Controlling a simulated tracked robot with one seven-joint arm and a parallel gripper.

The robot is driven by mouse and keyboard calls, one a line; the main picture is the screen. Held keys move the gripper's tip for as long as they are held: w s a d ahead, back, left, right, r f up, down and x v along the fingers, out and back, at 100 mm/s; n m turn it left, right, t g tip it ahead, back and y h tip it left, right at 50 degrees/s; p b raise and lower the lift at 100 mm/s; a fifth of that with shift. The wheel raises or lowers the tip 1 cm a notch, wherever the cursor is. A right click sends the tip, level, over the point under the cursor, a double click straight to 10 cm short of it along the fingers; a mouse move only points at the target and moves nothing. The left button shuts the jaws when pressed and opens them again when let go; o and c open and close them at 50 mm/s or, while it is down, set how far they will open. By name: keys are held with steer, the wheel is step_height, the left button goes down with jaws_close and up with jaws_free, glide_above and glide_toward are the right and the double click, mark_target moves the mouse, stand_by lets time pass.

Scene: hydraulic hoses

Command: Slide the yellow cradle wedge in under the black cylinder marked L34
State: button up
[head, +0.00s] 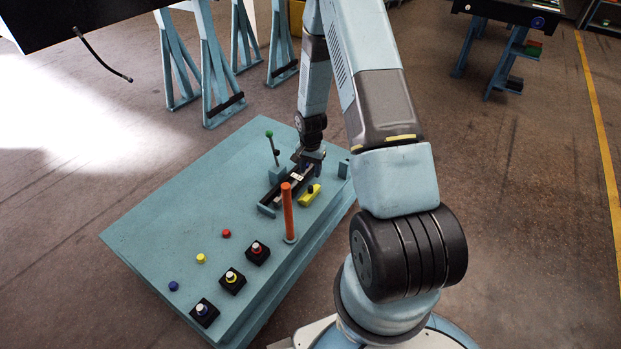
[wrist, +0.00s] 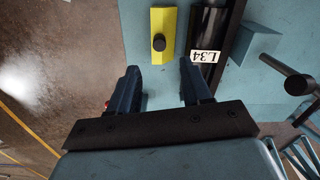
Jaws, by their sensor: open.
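The yellow cradle wedge (head: 309,197) lies on the blue bench top beside the black cylinder, with a small gap between them. In the wrist view the wedge (wrist: 166,22) shows at the top centre with a black knob (wrist: 158,43) on it. The black cylinder (wrist: 212,20) lies just right of it and carries a white L34 label (wrist: 205,57). In the head view my gripper (head: 311,158) is over the far end of the cylinder area, its fingers partly hidden. In the wrist view my gripper (wrist: 160,76) is open and empty, its fingers apart below the knob.
An orange post (head: 287,212) stands near the wedge. A green-tipped lever (head: 272,148) stands behind the cylinder. Black blocks with red, yellow and blue knobs (head: 232,281) and loose coloured caps (head: 201,258) sit at the near end. The bench's left middle (head: 190,205) is clear.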

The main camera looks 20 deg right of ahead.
step_height(320, 180, up, 4)
steer(key=shift+r, duration=0.1)
steer(key=shift+c, duration=0.4)
